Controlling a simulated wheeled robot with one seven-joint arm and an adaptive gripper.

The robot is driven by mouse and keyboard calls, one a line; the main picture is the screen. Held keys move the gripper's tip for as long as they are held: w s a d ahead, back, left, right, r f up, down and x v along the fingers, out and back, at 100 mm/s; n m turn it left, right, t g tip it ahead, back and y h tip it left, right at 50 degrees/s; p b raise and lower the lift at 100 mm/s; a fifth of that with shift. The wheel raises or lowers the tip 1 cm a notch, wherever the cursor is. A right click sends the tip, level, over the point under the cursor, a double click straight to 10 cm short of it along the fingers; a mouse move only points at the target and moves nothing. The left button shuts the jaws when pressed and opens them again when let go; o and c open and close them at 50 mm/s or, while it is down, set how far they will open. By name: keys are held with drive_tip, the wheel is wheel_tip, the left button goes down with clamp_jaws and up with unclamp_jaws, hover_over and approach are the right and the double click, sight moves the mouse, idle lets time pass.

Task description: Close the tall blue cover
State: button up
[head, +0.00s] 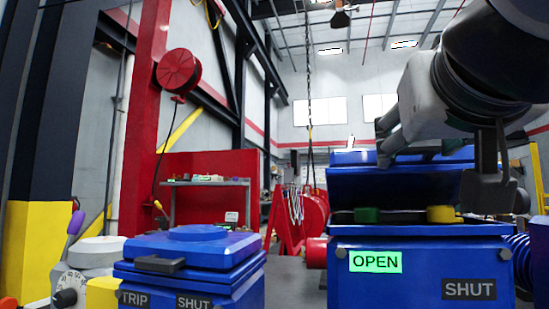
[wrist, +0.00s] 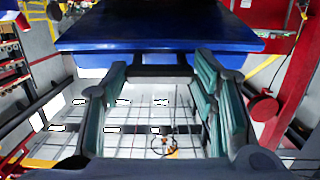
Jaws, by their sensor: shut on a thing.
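The tall blue cover (head: 375,183) is the raised lid of the right-hand blue box (head: 410,270). It stands tilted open, with a gap between it and the box. In the wrist view its blue panel (wrist: 160,32) fills the top, with a dark handle bar (wrist: 162,72) along its near edge. My gripper (head: 438,152) is at the cover's upper right part. My arm hides part of the cover in the head view.
A green button (head: 367,215) and a yellow button (head: 441,214) show under the cover. A lower blue box (head: 190,262) with its lid down stands to the left. A dial with a purple-tipped lever (head: 76,222) is at the far left.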

drive_tip(key=shift+t, duration=0.7)
drive_tip(key=shift+s+a+f+b, duration=0.1)
drive_tip(key=shift+s+f+b, duration=0.2)
drive_tip(key=shift+f+b, duration=1.15)
drive_tip(key=shift+s+a+f+b, duration=0.1)
drive_tip(key=shift+s+f+b, duration=0.15)
drive_tip(key=shift+f+b, duration=1.2)
drive_tip(key=shift+s+f+b, duration=0.3)
drive_tip(key=shift+f+b, duration=0.85)
drive_tip(key=shift+f, duration=0.55)
drive_tip(key=o, duration=1.6)
drive_tip(key=shift+o, duration=0.4)
drive_tip(key=shift+r, duration=0.15)
drive_tip(key=v, duration=1.2)
drive_tip(key=shift+a, duration=0.2)
